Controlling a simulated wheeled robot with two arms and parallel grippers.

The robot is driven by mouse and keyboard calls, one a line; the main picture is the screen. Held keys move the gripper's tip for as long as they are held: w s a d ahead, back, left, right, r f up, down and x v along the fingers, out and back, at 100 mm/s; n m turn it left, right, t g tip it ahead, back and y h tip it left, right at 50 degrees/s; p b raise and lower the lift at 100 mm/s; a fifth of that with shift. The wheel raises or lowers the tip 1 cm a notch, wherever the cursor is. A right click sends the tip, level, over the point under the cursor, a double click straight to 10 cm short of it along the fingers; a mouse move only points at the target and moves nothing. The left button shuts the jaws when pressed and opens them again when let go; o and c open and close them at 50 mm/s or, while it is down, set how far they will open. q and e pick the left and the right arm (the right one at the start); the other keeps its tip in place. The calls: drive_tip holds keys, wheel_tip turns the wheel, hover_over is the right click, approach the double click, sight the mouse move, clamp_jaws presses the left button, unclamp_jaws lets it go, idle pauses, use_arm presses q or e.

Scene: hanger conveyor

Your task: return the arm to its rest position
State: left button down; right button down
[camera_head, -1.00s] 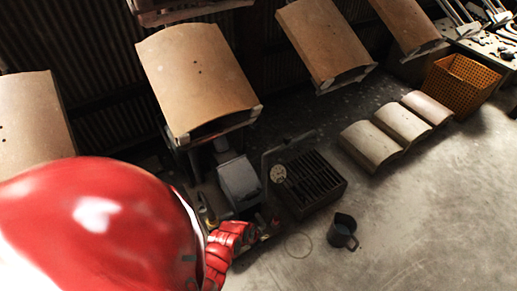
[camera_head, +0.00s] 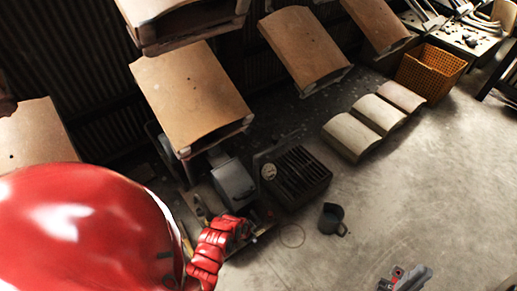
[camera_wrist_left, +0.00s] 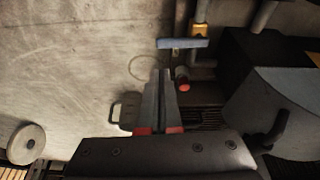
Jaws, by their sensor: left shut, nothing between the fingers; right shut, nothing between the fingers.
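My right gripper (camera_head: 408,277) shows at the bottom edge of the head view, right of centre. It is grey with a bit of red, its fingers are together, and it is over bare floor. My red left arm comes in from the left in the head view and reaches down towards the floor equipment; its gripper is hard to make out there. In the left wrist view my left gripper (camera_wrist_left: 159,75) is shut with nothing between its fingers. Its fingers point towards the floor and partly cover a dark mug (camera_wrist_left: 124,113) beyond them.
Curved tan tiles (camera_head: 192,95) hang in a row at the back. Below are a dark slatted box (camera_head: 297,177), a grey machine (camera_head: 233,183) and a dark mug (camera_head: 331,218). Tiles (camera_head: 350,136) lie by an orange basket (camera_head: 430,72).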

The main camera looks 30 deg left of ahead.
use_arm(q)
drive_tip(key=shift+s+r, duration=0.1)
drive_tip(key=shift+r, duration=0.1)
